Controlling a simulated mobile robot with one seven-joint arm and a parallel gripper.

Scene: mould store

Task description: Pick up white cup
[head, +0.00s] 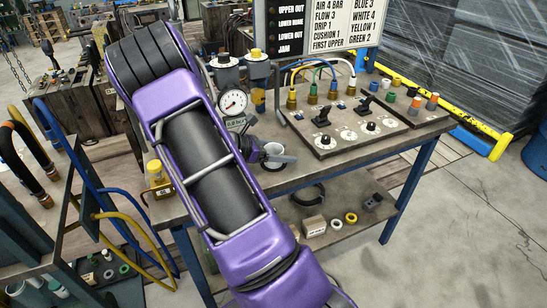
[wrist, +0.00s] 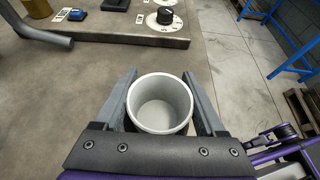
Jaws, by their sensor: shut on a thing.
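The white cup (wrist: 160,112) is upright between the two fingers of my gripper (wrist: 160,105) in the wrist view. I look down into its open, empty inside. The fingers are shut on it from the left and right. In the head view the cup (head: 271,161) shows as a small white shape over the near part of the workbench, with my gripper (head: 273,158) around it. My purple arm hides part of the bench there. I cannot tell whether the cup's base touches the bench top.
The workbench (head: 372,152) carries a control panel (head: 340,143) with knobs and hoses behind the cup. A pressure gauge (head: 233,103) stands to its left. A lower shelf (head: 335,232) holds rings and a small box (head: 314,226). Open floor lies at right.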

